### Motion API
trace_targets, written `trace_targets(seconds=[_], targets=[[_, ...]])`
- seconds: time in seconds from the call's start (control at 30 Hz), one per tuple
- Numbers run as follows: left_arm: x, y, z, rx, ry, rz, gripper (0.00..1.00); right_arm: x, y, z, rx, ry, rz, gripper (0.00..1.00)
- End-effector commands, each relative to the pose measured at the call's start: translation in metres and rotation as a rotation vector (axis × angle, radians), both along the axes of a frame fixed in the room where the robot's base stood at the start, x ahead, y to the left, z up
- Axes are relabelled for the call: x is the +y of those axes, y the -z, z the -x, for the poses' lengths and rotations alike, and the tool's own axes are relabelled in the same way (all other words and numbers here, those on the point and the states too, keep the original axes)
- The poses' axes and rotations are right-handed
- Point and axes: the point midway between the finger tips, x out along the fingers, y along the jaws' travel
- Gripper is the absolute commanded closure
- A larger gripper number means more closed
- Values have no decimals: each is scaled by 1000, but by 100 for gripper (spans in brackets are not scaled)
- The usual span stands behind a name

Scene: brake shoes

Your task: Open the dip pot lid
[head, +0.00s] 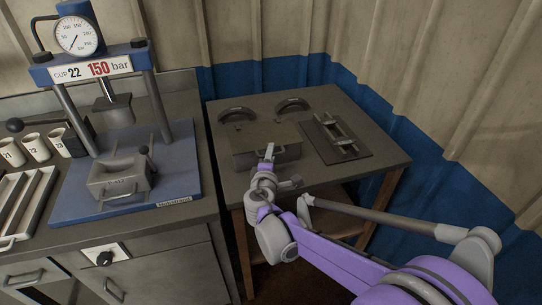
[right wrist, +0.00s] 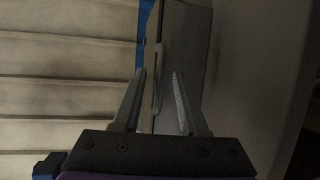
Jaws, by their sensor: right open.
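The dip pot (head: 246,154) is a grey metal box with a flat lid (head: 262,131), standing on the small table. The lid looks closed, and a thin handle (head: 283,149) shows at its front edge. My right gripper (head: 269,153) is at the front of the pot, close to the handle, and partly hides it. I cannot tell whether the fingers touch the handle. My left gripper is not in view.
Two curved brake shoes (head: 237,112) (head: 292,104) lie behind the pot. A dark plate with a metal fixture (head: 337,138) is to its right. A blue press (head: 125,175) with a gauge and several white cups (head: 34,147) stand on the left bench.

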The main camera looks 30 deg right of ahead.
Motion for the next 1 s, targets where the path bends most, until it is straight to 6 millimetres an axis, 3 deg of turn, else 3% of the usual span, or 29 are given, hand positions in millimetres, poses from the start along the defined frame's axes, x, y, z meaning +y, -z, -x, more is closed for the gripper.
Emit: trace_targets(seconds=[0.3, 0.57, 1.0], targets=[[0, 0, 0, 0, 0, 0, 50, -2, 1, -3, 0, 0, 0, 58], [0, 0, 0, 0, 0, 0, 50, -2, 1, -3, 0, 0, 0, 100], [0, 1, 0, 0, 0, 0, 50, -1, 2, -2, 0, 0, -4, 100]])
